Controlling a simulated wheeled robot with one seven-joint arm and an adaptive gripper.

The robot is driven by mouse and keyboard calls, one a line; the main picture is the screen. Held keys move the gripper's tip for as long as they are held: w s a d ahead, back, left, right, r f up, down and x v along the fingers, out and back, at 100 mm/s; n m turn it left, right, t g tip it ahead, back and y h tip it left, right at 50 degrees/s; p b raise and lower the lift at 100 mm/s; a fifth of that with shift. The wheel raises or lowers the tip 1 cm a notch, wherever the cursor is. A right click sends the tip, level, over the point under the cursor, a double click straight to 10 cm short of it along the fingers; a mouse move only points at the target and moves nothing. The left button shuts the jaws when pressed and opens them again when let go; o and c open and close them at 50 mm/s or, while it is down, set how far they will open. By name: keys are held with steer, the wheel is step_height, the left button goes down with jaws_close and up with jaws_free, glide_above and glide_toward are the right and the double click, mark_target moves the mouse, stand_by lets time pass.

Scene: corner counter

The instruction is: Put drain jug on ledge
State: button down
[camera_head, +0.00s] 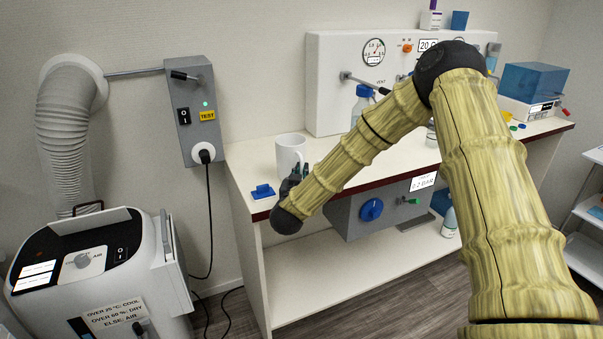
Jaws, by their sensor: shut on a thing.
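A white jug (290,151) with a handle shows upright at the front left of the corner counter (254,158). My gripper (293,176) is dark and small in this view, at the lower front of the jug, and is shut on it. My forearm hides part of the gripper. I cannot tell whether the jug's base touches the counter or is just above it. I cannot tell which surface is the ledge.
A blue clip-like piece (262,191) lies left of my gripper. A white panel (335,75) with a gauge stands behind. A blue-capped bottle (362,98) stands near my forearm. A grey switch box (192,110) and a dehumidifier-like unit (95,265) are at the left.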

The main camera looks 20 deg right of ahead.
steer(key=shift+f, duration=0.1)
steer(key=c, duration=1.5)
jaws_free()
steer(key=shift+c, duration=0.2)
steer(key=shift+s+a, duration=0.1)
steer(key=b+v, duration=0.2)
steer(key=v, duration=1)
